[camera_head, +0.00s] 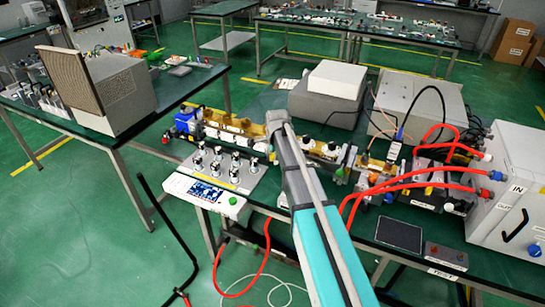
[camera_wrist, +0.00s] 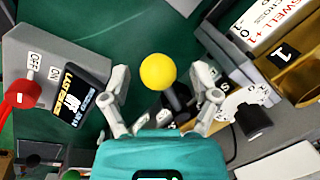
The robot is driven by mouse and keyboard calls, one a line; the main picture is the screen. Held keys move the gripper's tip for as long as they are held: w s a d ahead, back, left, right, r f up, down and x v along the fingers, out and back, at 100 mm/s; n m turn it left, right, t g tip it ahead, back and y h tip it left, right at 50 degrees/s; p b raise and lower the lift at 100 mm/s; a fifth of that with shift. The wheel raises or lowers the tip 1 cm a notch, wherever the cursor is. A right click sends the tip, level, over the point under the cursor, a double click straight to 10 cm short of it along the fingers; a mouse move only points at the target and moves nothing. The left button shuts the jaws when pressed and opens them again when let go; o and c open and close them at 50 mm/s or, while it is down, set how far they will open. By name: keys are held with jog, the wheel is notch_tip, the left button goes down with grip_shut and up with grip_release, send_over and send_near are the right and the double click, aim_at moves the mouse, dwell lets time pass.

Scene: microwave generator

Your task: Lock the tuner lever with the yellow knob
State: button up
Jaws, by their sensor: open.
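The yellow knob (camera_wrist: 158,71) is a round ball in the upper middle of the wrist view. A black lever part (camera_wrist: 178,102) shows just below and to the right of it. My gripper (camera_wrist: 162,78) is open, with one grey finger on each side of the knob. Gaps show between the knob and both fingers; how far the fingers reach down beside it I cannot tell. In the head view my teal and grey arm reaches over the brass assembly on the bench and hides the knob and lever.
In the wrist view, a grey box (camera_wrist: 50,75) with ON/OFF labels and a red handle (camera_wrist: 20,95) stands left. A brass part (camera_wrist: 295,70) marked 1 is right. In the head view, red cables (camera_head: 420,172) and a white cabinet (camera_head: 515,190) are right, the knob panel (camera_head: 212,175) left.

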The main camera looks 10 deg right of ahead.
jog(key=shift+c, duration=0.2)
grip_shut()
jog(key=shift+a, duration=0.1)
jog(key=shift+a, duration=0.1)
